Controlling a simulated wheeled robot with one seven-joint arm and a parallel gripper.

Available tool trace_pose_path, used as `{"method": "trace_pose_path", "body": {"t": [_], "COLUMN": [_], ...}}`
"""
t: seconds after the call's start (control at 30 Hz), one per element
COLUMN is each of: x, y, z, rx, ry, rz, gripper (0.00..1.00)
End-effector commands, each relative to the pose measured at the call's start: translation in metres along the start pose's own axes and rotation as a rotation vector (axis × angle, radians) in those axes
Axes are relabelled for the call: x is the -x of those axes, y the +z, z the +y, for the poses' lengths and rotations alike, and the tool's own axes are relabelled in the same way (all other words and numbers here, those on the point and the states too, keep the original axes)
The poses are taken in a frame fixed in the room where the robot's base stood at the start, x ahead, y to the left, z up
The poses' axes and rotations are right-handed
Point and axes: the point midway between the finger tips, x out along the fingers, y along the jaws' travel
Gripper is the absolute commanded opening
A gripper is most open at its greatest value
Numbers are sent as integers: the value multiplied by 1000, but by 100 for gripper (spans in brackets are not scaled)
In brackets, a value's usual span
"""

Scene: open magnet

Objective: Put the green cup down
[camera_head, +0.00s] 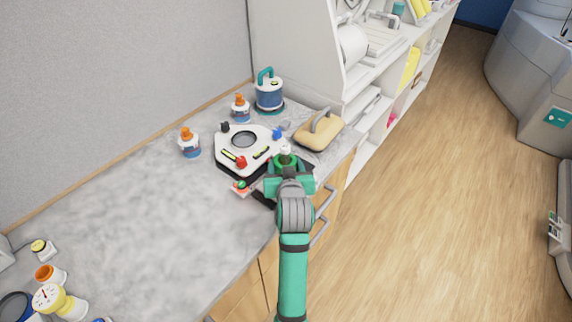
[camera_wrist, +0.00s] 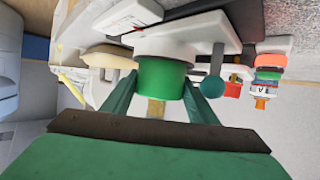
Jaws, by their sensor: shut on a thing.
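The green cup (camera_wrist: 162,80) has a green body and a pale upper band in the wrist view. It sits between the two green fingers of my gripper (camera_wrist: 161,98), which is shut on it. In the head view the cup (camera_head: 285,160) shows only in part, at the front right of the white device on the counter; my gripper (camera_head: 286,172) and wrist hide the rest. I cannot tell whether the cup's base touches the surface below.
The white device (camera_head: 226,142) with coloured knobs lies on the grey counter (camera_head: 150,220). A tan block with a handle (camera_head: 318,133), two orange-capped bottles (camera_head: 190,145) and a blue canister (camera_head: 269,95) stand around it. The counter's left middle is clear; its front edge is under my arm.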

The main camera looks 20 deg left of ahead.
Motion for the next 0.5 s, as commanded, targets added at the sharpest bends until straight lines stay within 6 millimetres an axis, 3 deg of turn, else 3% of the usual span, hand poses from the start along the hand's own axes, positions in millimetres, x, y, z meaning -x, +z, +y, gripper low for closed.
{"method": "trace_pose_path", "body": {"t": [0.07, 0.1, 0.13, 0.5], "x": [-1, -1, -1, 0], "y": [2, 2, 2, 2], "z": [-1, -1, -1, 3], "rx": [0, 1, 1, -1], "ry": [-1, -1, -2, 4], "rz": [1, 0, -1, -1], "gripper": [26, 63, 70, 72]}}
